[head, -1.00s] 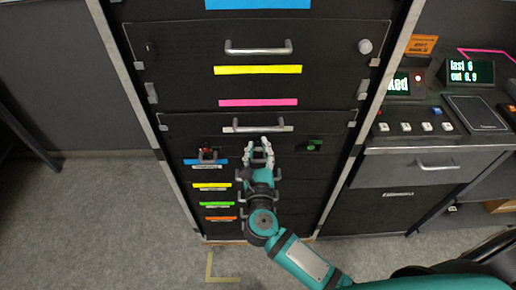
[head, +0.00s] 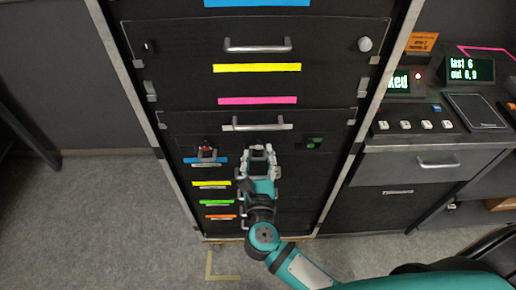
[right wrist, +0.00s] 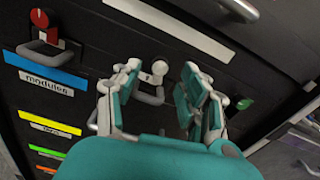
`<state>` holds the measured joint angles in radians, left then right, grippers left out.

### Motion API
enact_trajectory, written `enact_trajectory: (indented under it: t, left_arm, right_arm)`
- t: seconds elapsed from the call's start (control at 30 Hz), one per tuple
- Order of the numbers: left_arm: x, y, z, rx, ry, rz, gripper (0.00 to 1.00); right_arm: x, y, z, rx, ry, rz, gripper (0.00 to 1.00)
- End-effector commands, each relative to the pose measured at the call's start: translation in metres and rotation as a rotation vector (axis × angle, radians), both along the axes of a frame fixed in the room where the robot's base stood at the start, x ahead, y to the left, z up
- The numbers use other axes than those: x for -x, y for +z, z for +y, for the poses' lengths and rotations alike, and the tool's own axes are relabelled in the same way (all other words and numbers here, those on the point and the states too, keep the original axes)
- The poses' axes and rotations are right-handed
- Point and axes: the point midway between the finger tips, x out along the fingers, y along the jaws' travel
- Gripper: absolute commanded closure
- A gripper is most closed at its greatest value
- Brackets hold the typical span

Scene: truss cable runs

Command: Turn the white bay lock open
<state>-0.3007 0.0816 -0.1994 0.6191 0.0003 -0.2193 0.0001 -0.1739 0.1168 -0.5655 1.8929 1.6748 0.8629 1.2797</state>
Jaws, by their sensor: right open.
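The white lock (right wrist: 160,67) is a small pale round knob on the black cabinet front, showing between my fingers in the right wrist view. A grey loop handle (right wrist: 150,97) sits just below it. My right gripper (head: 257,150) is open and empty, its two fingers (right wrist: 160,82) spread to either side of the knob. I cannot tell whether either finger touches it. In the head view the gripper mostly hides the knob. My left gripper is not in view.
A red lock (right wrist: 40,17) with a blue-labelled handle is to the left, and a green lock (head: 315,143) is to the right. A drawer handle (head: 258,123) with a white strip is above. A console (head: 430,130) stands at the right.

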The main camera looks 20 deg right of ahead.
Motion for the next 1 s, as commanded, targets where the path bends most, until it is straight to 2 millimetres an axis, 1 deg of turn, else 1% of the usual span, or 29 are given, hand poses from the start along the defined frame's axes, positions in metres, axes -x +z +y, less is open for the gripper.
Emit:
enact_trajectory:
  t: [0.03,0.2,0.3,0.4,0.5,0.63,0.87,1.0]
  left_arm:
    - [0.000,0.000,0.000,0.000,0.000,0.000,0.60]
    - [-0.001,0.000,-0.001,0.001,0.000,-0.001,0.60]
    - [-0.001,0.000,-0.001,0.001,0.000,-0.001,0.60]
    - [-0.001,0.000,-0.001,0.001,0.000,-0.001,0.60]
    - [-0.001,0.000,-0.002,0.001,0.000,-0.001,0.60]
    - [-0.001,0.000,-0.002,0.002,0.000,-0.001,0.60]
    - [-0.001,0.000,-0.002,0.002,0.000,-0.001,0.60]
    - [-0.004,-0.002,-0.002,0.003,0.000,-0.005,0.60]
  right_arm:
    - [0.012,-0.001,0.004,-0.003,0.000,0.004,0.57]
    - [0.048,-0.002,0.013,-0.002,0.000,0.006,0.57]
    - [0.064,-0.001,0.018,-0.003,0.000,0.006,0.57]
    - [0.076,-0.001,0.022,-0.001,0.000,0.004,0.57]
    - [0.082,-0.001,0.024,-0.002,0.000,0.004,0.57]
    - [0.085,-0.001,0.024,-0.002,0.000,0.002,0.57]
    - [0.085,-0.001,0.024,-0.001,0.000,0.002,0.57]
    - [0.077,-0.003,0.017,0.003,-0.011,0.002,0.57]
